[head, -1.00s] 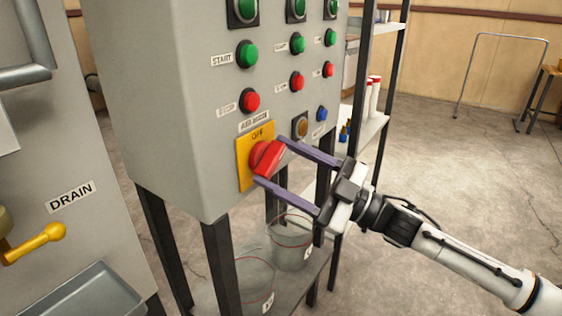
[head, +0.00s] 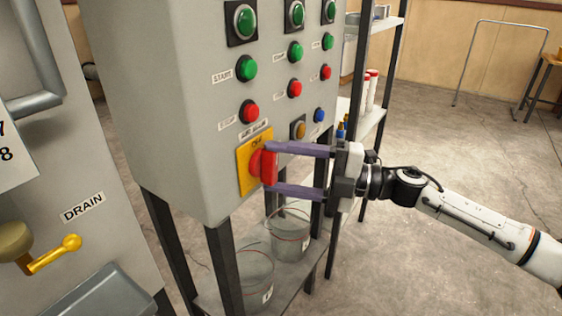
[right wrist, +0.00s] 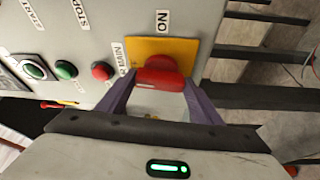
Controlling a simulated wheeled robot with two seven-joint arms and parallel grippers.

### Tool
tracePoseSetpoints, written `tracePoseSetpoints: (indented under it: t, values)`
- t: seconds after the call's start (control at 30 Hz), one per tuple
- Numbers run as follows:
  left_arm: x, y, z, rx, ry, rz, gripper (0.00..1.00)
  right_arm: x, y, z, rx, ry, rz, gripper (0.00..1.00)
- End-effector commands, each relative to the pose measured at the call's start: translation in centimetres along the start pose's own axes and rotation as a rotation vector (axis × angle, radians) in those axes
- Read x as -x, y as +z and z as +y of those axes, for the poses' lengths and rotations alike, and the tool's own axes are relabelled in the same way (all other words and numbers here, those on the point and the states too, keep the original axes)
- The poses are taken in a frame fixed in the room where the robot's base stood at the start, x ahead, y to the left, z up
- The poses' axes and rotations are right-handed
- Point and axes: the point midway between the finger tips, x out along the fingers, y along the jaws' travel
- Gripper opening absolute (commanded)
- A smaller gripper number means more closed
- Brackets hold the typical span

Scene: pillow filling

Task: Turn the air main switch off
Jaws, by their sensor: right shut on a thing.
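The air main switch is a red rotary handle (head: 265,167) on a yellow plate (head: 246,183), low on the grey cabinet's front. The handle stands nearly upright in the head view, below the plate's OFF lettering. My right gripper (head: 268,169) has its two purple fingers at the handle's upper and lower ends and is shut on it. In the right wrist view the red handle (right wrist: 160,80) lies crosswise between the fingertips, with an ON label (right wrist: 163,22) beyond the plate. My left gripper is not in view.
Red (head: 249,111) and green (head: 246,68) buttons sit above the switch, with an amber button (head: 299,130) to its right. Clear buckets (head: 289,236) stand on the shelf below. A yellow drain lever (head: 55,254) is at left.

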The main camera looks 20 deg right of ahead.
Motion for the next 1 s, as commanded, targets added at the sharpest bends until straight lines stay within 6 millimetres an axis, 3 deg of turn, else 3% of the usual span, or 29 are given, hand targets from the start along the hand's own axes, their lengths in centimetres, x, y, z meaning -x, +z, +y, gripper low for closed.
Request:
tracePoseSetpoints:
  t: [0.3, 0.83, 0.87, 0.93, 1.0]
  values:
    - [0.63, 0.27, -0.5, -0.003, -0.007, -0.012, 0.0, -0.01, -0.07, 0.11, 0.106, -0.044, 0.001, 0.37]
    - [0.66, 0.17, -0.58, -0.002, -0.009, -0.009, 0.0, 0.0, -0.06, 0.01, 0.128, -0.053, 0.001, 0.37]
    - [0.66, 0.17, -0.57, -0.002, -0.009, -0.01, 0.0, 0.0, -0.06, 0.01, 0.128, -0.053, 0.001, 0.63]
    - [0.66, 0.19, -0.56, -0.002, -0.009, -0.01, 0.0, 0.0, -0.06, 0.01, 0.127, -0.053, 0.001, 0.74]
    - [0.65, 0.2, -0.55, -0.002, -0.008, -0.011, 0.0, 0.0, -0.05, 0.03, 0.126, -0.053, 0.001, 0.78]
